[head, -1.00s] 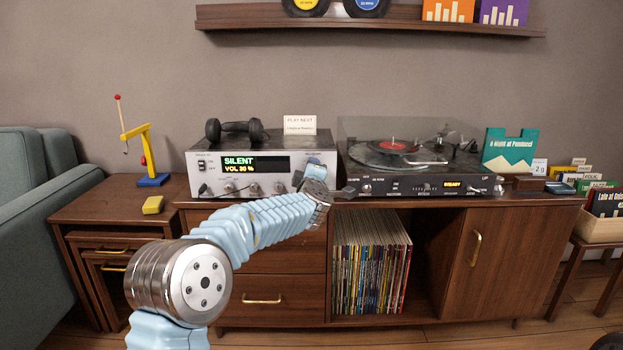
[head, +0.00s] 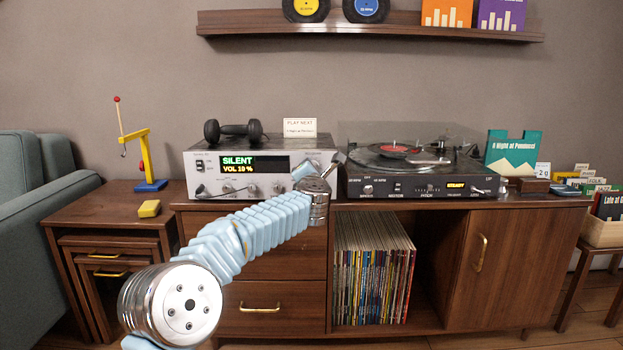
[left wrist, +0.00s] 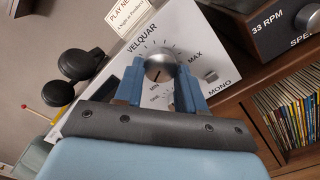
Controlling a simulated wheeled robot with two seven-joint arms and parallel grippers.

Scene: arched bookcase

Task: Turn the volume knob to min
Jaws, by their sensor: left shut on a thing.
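The silver amplifier (head: 213,175) stands on the cabinet, and its display (head: 255,166) reads SILENT and VOL 19 %. The round metal volume knob (left wrist: 161,66) is in the left wrist view, with a dial scale around it, MAX to its right and MIN lettering below it. A dark pointer line shows on the knob's lower part. My left gripper (left wrist: 160,80) is shut on the volume knob, one blue finger on each side. In the head view my left gripper (head: 310,170) is at the amplifier's right front and hides the knob. My right gripper is in neither view.
Black headphones (head: 233,131) and a PLAY NEXT card (head: 300,128) are on top of the amplifier. A turntable (head: 430,186) stands close to the right of my gripper. Smaller knobs line the amplifier's lower front. A yellow block (head: 149,208) lies on the side table.

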